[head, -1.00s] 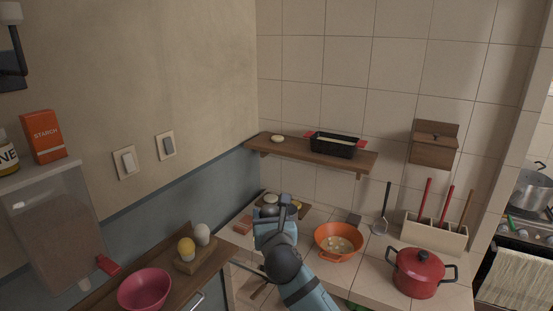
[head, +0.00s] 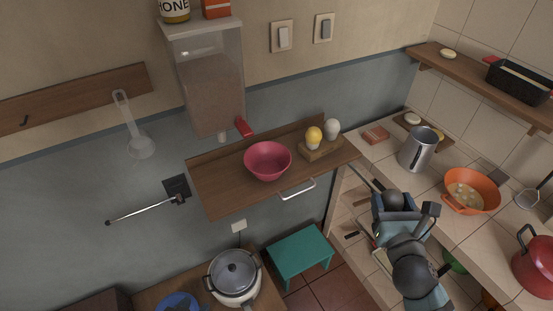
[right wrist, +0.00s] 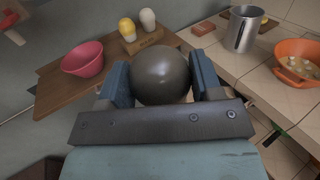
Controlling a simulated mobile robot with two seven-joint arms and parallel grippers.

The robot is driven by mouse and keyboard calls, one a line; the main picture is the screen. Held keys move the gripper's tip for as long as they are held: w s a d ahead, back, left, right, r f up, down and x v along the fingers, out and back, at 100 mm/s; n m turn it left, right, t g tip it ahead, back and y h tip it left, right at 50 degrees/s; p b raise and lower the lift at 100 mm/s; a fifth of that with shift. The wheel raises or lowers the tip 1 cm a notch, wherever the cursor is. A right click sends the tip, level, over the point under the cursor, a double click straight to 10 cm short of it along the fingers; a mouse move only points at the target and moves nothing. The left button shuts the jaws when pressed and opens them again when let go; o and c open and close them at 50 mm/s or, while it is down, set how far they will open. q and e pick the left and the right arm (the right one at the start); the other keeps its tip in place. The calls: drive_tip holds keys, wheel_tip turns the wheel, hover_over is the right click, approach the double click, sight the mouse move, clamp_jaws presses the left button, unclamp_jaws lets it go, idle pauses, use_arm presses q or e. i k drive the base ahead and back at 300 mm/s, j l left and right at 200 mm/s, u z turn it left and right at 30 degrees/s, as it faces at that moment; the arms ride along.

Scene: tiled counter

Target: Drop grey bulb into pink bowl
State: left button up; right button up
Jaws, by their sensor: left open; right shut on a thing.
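My right gripper (head: 397,207) is shut on the grey bulb (head: 394,198), a dark, smooth, round thing. The right wrist view shows the bulb (right wrist: 162,76) between the two blue fingers (right wrist: 160,84), in the air near the counter's left edge. The pink bowl (head: 268,160) sits on the wooden wall shelf (head: 225,196), left of and beyond the gripper. The bowl (right wrist: 82,58) also shows at upper left in the right wrist view, apart from the bulb. Its visible inside looks empty. My left gripper is not in view.
A wooden block with a yellow bulb (head: 314,136) and a whitish bulb (head: 332,128) stands right of the bowl. A clear dispenser (head: 208,85) with a red lever (head: 243,127) hangs above the shelf. A steel pitcher (head: 418,150) and an orange colander (head: 470,190) stand on the counter.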

sight(273, 171)
drive_tip(key=i+l, duration=0.2)
drive_tip(key=l, duration=0.15)
drive_tip(key=i+l, duration=0.15)
drive_tip(key=l, duration=0.2)
drive_tip(key=i+l+u, duration=0.2)
drive_tip(key=l, duration=0.15)
drive_tip(key=i+l+u, duration=0.1)
drive_tip(key=l+u, duration=0.25)
drive_tip(key=u, duration=0.95)
